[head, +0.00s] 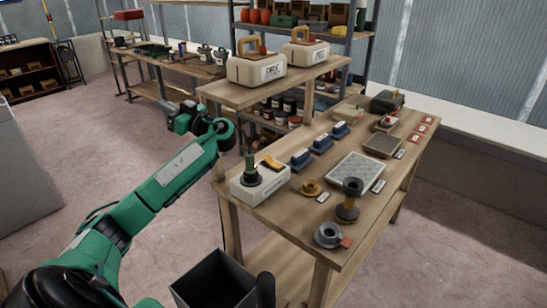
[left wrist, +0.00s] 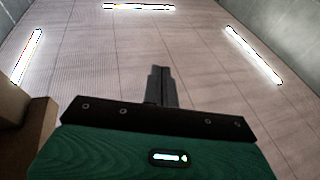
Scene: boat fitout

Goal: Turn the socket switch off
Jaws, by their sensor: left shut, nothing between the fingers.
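The socket unit is a white box (head: 247,187) on the near left corner of the long wooden workbench. A dark round plug with a green top (head: 251,170) stands upright on it. Beside the plug is an orange-yellow switch (head: 271,162); its position is too small to tell. My left gripper (head: 176,112) is left of and beyond the socket unit, clear of the bench and apart from the switch. In the left wrist view its fingers (left wrist: 161,85) are together and empty, with ceiling lights behind them. My right gripper is not in view.
The workbench (head: 285,210) also bears blue blocks (head: 321,143), a brass ring (head: 310,187), a dark spool (head: 349,200) and a grey round part (head: 328,235). A dark open bin (head: 213,281) is in front.

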